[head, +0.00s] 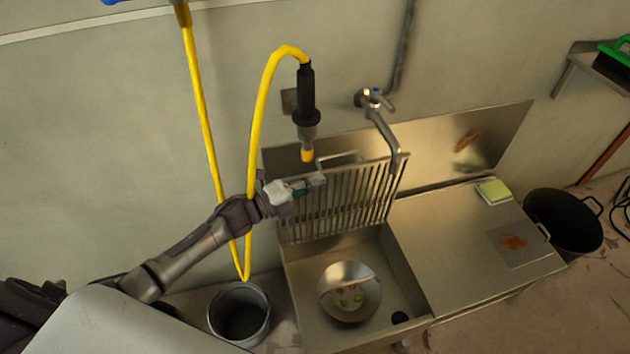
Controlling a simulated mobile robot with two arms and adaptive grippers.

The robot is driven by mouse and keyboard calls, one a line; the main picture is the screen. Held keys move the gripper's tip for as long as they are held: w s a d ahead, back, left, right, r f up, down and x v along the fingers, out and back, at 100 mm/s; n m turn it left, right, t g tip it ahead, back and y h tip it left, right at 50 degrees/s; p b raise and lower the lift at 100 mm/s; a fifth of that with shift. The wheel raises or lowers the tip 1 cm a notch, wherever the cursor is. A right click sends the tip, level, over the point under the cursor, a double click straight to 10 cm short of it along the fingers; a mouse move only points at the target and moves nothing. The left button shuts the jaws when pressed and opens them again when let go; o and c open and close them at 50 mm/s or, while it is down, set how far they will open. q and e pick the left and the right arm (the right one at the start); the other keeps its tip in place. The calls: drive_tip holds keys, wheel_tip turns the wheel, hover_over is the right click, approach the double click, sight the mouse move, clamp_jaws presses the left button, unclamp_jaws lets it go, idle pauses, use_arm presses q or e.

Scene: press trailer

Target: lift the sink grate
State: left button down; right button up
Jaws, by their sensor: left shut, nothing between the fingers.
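The sink grate (352,200), a rack of parallel metal bars with a handle loop at its top, stands raised and tilted upright at the back of the sink (301,292). My left gripper (318,181) is shut and empty in front of the grate's upper left part. I cannot tell whether it touches the bars. The basin below is uncovered. My right gripper is not in view.
A yellow hose (205,130) with a black spray nozzle (306,95) hangs near my left arm. A faucet (383,130) juts over the grate's right side. The drainboard (450,235) carries a sponge (494,191). A bucket (239,314) and a black pot (565,220) flank the sink.

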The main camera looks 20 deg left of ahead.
use_arm(q)
drive_tip(key=v, duration=1.2)
